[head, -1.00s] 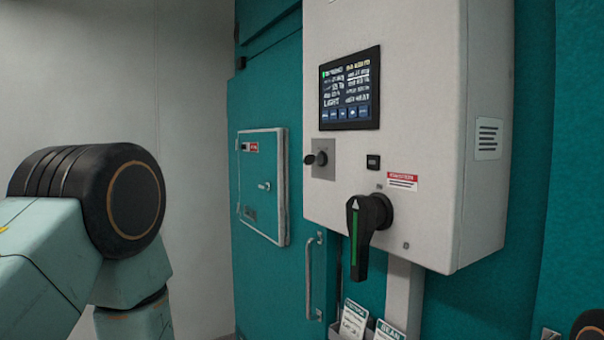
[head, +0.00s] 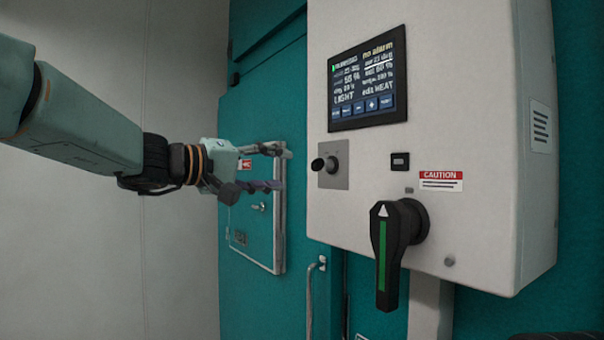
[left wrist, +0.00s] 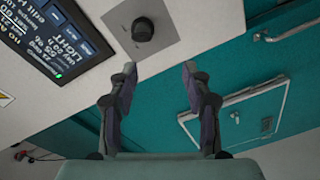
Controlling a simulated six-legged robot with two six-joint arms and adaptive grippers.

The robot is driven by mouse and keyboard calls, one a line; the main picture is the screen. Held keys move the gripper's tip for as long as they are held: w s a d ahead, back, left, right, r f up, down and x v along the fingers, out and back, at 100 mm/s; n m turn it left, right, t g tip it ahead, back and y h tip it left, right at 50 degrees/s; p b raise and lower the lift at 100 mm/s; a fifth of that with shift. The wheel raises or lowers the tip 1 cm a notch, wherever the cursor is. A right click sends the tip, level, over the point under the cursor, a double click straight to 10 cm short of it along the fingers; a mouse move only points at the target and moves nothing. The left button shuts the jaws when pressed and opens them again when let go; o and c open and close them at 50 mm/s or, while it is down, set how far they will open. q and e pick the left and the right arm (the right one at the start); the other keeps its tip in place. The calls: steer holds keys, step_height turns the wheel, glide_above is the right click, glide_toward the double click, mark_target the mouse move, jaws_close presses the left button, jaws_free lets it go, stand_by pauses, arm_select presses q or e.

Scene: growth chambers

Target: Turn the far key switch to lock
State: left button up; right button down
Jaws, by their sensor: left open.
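The key switch (head: 327,164) is a small black knob on a square grey plate on the front of the white control box (head: 480,120), below its screen. In the left wrist view the key switch (left wrist: 142,29) shows near the top, just beyond the fingertips. My left gripper (head: 281,167) is open and empty, left of the key switch and apart from it, with its fingers pointing toward the box. In the left wrist view my left gripper (left wrist: 160,68) has both fingers spread with nothing between them. I cannot read the switch's lock marking. My right gripper is out of view.
A large black rotary handle (head: 390,255) with a green stripe juts out below and right of the switch. The lit screen (head: 367,80) is above. A teal door with a small framed hatch (head: 250,235) stands behind my gripper. A vertical door handle (head: 311,295) is below.

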mark_target(312, 163)
arm_select(q)
steer(key=d+m, duration=0.1)
steer(key=s+d+r+h, duration=0.1)
steer(key=d, duration=0.1)
steer(key=shift+s+m+g, duration=0.15)
steer(key=shift+m+g, duration=0.25)
steer(key=p+x, duration=0.3)
steer(key=x, duration=0.3)
steer(key=shift+w+d, duration=0.1)
steer(key=shift+w, duration=0.25)
steer(key=shift+d+f, duration=0.1)
steer(key=shift+d, duration=0.15)
steer(key=shift+s, duration=0.25)
steer(key=shift+s+a, duration=0.15)
steer(key=shift+a, duration=0.15)
steer(key=shift+c, duration=0.4)
steer(key=shift+w, duration=0.5)
steer(key=c, duration=0.5)
steer(key=shift+s+d, duration=0.2)
steer(key=shift+d, duration=0.1)
steer(key=shift+c, duration=1.3)
steer(key=shift+a, duration=0.1)
jaws_close()
